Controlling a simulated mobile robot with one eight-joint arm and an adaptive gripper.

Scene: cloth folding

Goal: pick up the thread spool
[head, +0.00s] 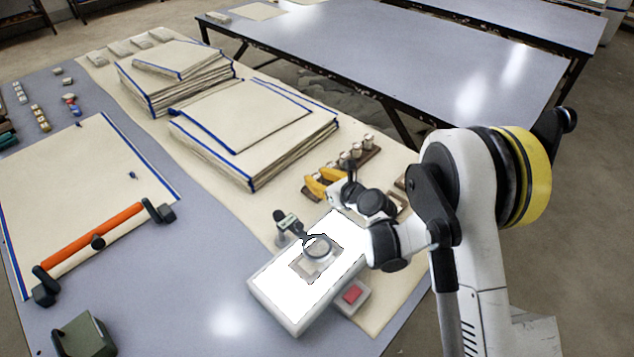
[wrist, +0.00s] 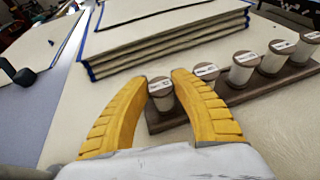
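Several thread spools with brown tops and pale bodies stand upright in a row on a dark wooden rack (wrist: 224,102). The nearest spool (wrist: 161,95) is at the rack's left end in the wrist view, between and just beyond my yellow fingertips. My gripper (wrist: 160,78) is open, with its fingers apart; I cannot tell whether either touches the spool. In the head view, my gripper (head: 321,182) is just left of the spools (head: 356,151), low over the cream cloth. The task does not single out one spool.
Thick stacks of blue-edged cloth (head: 258,135) lie behind the rack. A bright white light box (head: 318,268) with a magnifier (head: 318,248) is in front of my arm. A red-button box (head: 352,294) stands beside it. A cloth with an orange roller (head: 95,237) lies left.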

